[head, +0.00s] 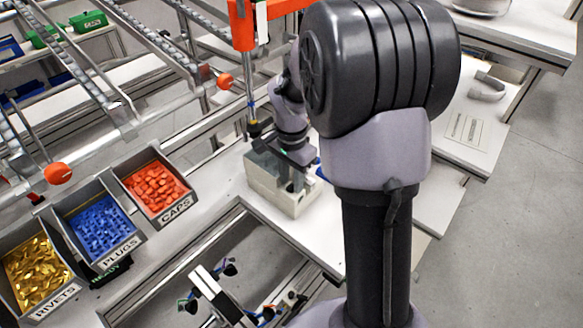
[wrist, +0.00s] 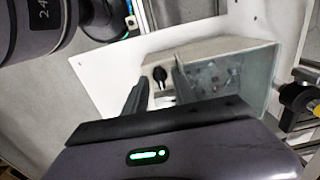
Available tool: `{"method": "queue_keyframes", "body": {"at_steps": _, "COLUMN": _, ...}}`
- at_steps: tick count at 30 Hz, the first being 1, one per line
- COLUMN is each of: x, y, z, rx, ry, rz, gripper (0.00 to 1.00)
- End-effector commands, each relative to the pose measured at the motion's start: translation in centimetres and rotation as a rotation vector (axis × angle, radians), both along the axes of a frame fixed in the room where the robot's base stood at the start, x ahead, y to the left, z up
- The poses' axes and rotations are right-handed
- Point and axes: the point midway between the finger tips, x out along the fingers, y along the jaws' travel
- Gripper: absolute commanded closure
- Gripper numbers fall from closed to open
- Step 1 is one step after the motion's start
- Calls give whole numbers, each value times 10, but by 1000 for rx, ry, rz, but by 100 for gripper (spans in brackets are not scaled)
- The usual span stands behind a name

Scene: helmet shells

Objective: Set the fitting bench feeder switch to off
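A pale control box (head: 268,190) stands on the white bench, partly hidden by my arm in the head view. In the wrist view the box (wrist: 204,48) has a black rotary switch (wrist: 159,74) on its face, with a small pale label below it. My gripper (wrist: 160,80) is open, with one dark finger on each side of the switch in this view. I cannot tell whether either finger touches it. The switch handle looks roughly upright; its marks are not readable. In the head view my gripper (head: 295,176) is over the box.
A clear, greenish cover (wrist: 232,82) lies over the box's right part, close to the right finger. Bins of rivets (head: 38,272), plugs (head: 103,226) and caps (head: 156,188) stand to the left. An orange post (head: 243,25) rises behind the box.

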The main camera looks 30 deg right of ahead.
Motion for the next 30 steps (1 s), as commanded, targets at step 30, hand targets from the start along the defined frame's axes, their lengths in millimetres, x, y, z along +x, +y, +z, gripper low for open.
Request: {"method": "queue_keyframes", "body": {"at_steps": 30, "x": 0, "y": 0, "z": 171, "rx": -1, "ry": -1, "rz": 1, "gripper": 68}}
